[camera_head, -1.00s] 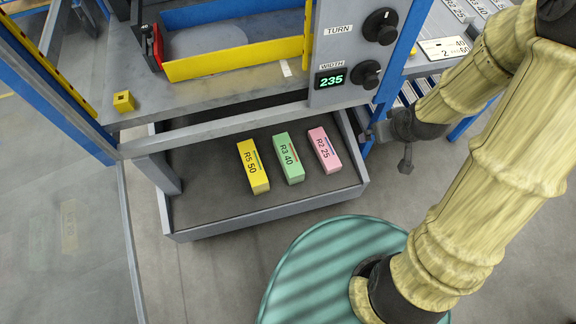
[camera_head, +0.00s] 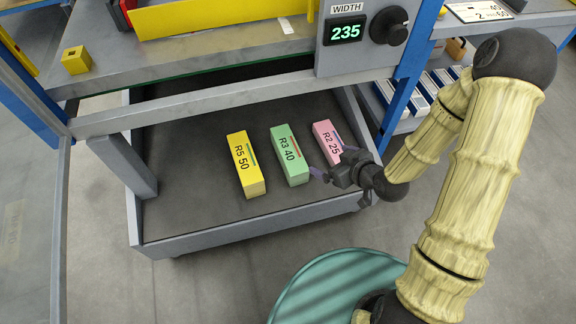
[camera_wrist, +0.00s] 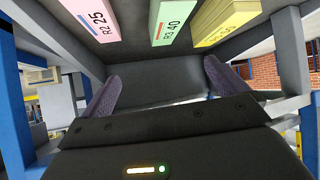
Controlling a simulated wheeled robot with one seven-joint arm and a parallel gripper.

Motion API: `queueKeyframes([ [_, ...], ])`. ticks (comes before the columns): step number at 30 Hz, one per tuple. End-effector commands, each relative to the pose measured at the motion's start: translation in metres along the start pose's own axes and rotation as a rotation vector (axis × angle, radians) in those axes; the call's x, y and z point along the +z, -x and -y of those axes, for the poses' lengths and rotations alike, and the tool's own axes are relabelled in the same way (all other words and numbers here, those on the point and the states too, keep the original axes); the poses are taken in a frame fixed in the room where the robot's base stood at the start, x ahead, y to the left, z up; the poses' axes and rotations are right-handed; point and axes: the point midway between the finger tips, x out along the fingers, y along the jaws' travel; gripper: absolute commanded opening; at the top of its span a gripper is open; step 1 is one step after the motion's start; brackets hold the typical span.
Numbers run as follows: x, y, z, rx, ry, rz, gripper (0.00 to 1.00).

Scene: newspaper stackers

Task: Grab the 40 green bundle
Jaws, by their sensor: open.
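The green bundle marked "R3 40" (camera_head: 290,156) lies in the grey drawer (camera_head: 215,228), between the yellow bundle marked "R5 50" (camera_head: 246,165) and the pink bundle marked "R2 25" (camera_head: 327,139). My gripper (camera_head: 328,162) is open and empty at the drawer's right side, just right of the green bundle and in front of the pink one, partly covering its near end. In the wrist view the green bundle (camera_wrist: 172,20) is at the top middle, ahead of and apart from the open fingers (camera_wrist: 160,92).
The drawer's front wall and side walls stand around the bundles. A grey crossbar (camera_head: 200,104) and the bench lie above its back. A panel with a "235" display (camera_head: 346,31) and a knob hangs above right. The drawer floor left of the yellow bundle is clear.

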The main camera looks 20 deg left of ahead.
Motion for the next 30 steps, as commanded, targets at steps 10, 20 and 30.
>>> queueKeyframes([
  [10, 0.028, -0.039, 0.019, -0.04, 0.004, -0.13, 0.98],
  [20, 0.027, -0.041, 0.019, -0.041, 0.006, -0.129, 0.98],
  [30, 0.024, -0.091, 0.021, -0.041, 0.006, -0.13, 0.98],
])
